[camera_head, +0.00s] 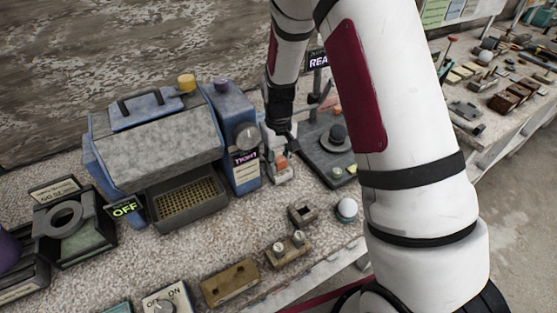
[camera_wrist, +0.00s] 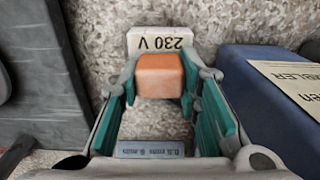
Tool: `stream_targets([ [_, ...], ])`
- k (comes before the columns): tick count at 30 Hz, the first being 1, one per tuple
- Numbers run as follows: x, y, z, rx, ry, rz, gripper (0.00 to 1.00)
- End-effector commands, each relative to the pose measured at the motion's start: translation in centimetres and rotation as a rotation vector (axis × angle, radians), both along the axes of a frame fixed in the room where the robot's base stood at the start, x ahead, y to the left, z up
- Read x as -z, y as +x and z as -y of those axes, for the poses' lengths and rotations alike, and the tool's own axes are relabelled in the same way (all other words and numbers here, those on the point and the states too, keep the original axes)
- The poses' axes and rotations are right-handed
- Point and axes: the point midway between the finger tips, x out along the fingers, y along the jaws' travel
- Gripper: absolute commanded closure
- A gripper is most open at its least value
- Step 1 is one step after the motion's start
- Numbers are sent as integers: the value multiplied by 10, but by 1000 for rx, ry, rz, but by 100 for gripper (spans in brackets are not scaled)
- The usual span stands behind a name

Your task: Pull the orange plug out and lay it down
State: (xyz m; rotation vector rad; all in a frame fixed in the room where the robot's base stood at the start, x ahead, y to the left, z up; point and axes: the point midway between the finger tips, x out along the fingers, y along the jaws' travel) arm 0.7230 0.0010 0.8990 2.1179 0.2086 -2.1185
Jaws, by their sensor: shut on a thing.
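The orange plug (camera_wrist: 160,75) is a small rounded block between the teal finger pads of my gripper (camera_wrist: 158,92) in the wrist view. My gripper is shut on it. Just past the plug, a white socket block with a "230 V" label (camera_wrist: 160,42) lies on the speckled top. In the head view the plug (camera_head: 281,162) shows small at the pale socket block (camera_head: 281,177), below my gripper (camera_head: 277,148). I cannot tell how deep the plug sits in the socket, as its underside is hidden.
A blue machine (camera_head: 225,140) with a "TIGHT" sign stands close left of my gripper. A dark board (camera_head: 318,160) with a knob lies to the right.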

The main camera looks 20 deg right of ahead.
Motion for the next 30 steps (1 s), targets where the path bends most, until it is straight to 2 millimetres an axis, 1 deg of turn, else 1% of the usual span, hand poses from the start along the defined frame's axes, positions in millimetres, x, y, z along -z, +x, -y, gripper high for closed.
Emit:
stream_targets([
  [30,-35,0,0,0,0,2,100],
])
